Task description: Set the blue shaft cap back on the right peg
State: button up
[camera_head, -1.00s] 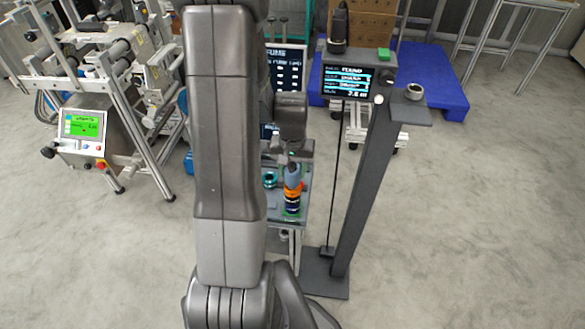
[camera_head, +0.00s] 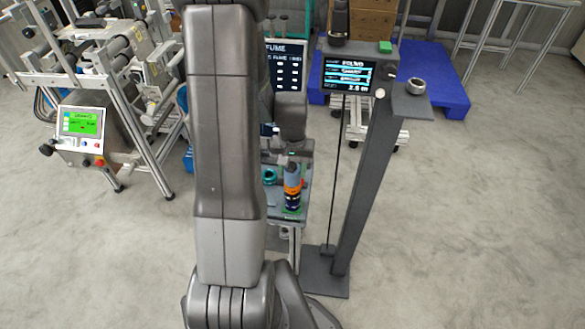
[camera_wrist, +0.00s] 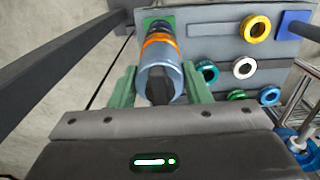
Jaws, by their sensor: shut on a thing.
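The light blue shaft cap (camera_wrist: 160,82) is between the green fingers of my gripper (camera_wrist: 160,88) in the wrist view. My gripper is shut on it. The cap lines up with a peg stack carrying an orange ring (camera_wrist: 159,41) and dark blue rings, with a green base (camera_wrist: 153,21) beyond. In the head view the cap (camera_head: 292,171) shows below my wrist, directly above the orange ring (camera_head: 293,189). I cannot tell whether the cap is seated or just above the stack. The inside of the cap is dark.
Loose yellow (camera_wrist: 256,28), white (camera_wrist: 244,67) and teal (camera_wrist: 207,70) rings lie on the grey board to the right. A dark post with a screen (camera_head: 350,76) stands close right of the stack. A machine with a green display (camera_head: 80,121) stands left.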

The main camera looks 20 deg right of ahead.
jog(key=o, duration=1.2)
jog(key=shift+r, duration=0.1)
notch_tip(320, 180, up, 14)
jog(key=shift+f+p, duration=0.15)
jog(key=shift+p, duration=0.75)
notch_tip(320, 180, down, 14)
jog(key=shift+b, duration=0.9)
jog(key=shift+r, duration=0.2)
